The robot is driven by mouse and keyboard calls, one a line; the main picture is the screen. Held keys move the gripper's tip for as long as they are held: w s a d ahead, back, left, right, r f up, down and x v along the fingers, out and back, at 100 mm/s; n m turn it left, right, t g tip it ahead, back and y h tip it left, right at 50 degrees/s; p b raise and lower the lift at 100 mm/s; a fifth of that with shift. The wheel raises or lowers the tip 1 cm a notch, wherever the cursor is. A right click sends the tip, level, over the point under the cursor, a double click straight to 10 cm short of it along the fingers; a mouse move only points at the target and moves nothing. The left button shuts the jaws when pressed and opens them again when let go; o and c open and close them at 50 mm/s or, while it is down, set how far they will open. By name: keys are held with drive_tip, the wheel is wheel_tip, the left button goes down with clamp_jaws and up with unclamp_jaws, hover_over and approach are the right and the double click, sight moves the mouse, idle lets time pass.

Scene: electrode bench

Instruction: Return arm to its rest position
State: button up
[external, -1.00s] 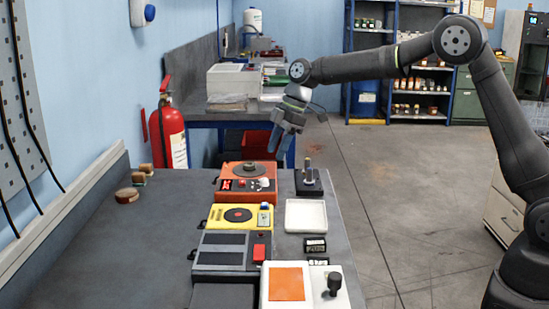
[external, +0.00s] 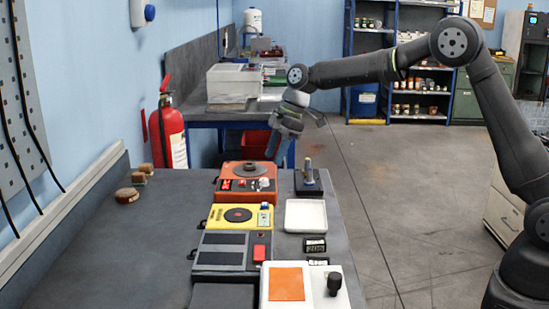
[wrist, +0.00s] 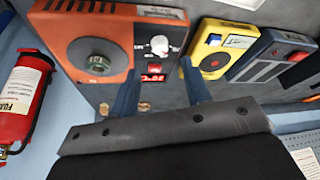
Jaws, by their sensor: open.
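My gripper (external: 279,145) hangs above the far end of the bench, just behind and above the orange device (external: 245,190). In the wrist view my gripper (wrist: 158,98) shows two dark blue fingers spread apart with nothing between them. The orange device (wrist: 70,35) lies beyond the fingers there, with a round grey part on its dark disc, a white knob and a red display. My arm reaches in from the right in the external view, with its elbow raised high.
A yellow device (external: 238,217), a grey device (external: 222,251) and a white-and-orange unit (external: 318,300) line the bench. A black stand with a post (external: 308,178) and a white tray (external: 305,215) sit at right. The floor at right is clear.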

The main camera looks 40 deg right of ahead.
sight(265, 179)
drive_tip(key=x, duration=0.7)
drive_tip(key=shift+a+f, duration=0.1)
drive_tip(key=shift+r+m, duration=0.3)
drive_tip(key=shift+m, duration=0.1)
drive_tip(key=m, duration=0.2)
drive_tip(key=m+t, duration=0.1)
drive_tip(key=shift+s+m+t+h, duration=0.25)
drive_tip(key=shift+m+t+h, duration=0.05)
drive_tip(key=shift+m+h, duration=0.1)
drive_tip(key=shift+a+m+t+h, duration=0.1)
drive_tip(key=shift+m+t+h, duration=0.2)
drive_tip(key=shift+m, duration=0.8)
drive_tip(key=shift+a+m+t+h, duration=0.15)
drive_tip(key=shift+m+h, duration=0.25)
drive_tip(key=shift+m, duration=0.7)
drive_tip(key=v, duration=1)
drive_tip(key=shift+s+r, duration=0.2)
drive_tip(key=shift+r, duration=0.15)
drive_tip(key=shift+d, duration=0.15)
